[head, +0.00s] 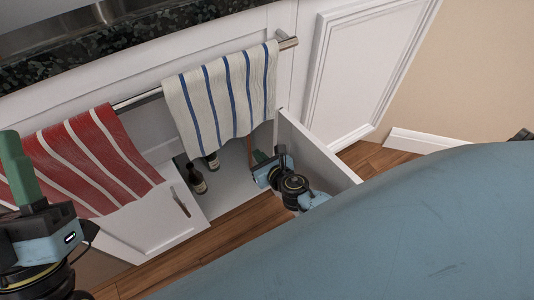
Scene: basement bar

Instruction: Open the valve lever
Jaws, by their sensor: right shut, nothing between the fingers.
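No valve lever can be made out; the inside of the open cabinet (233,185) is partly hidden by a towel and my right arm. My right gripper (259,157) reaches into the cabinet opening, its green fingertips shut and empty. A thin reddish-brown upright piece (249,149) shows just beside the fingertips; I cannot tell whether it is part of a valve or whether I touch it. My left gripper (18,168) is at the left edge, away from the cabinet opening, its green fingers pointing up; I cannot tell if they are apart.
Dark bottles (197,180) stand inside the cabinet. A blue-striped towel (222,95) and a red-striped towel (82,160) hang from a metal bar above. Open doors flank the opening, left (150,225) and right (318,150). A dark stone counter (120,35) runs above.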

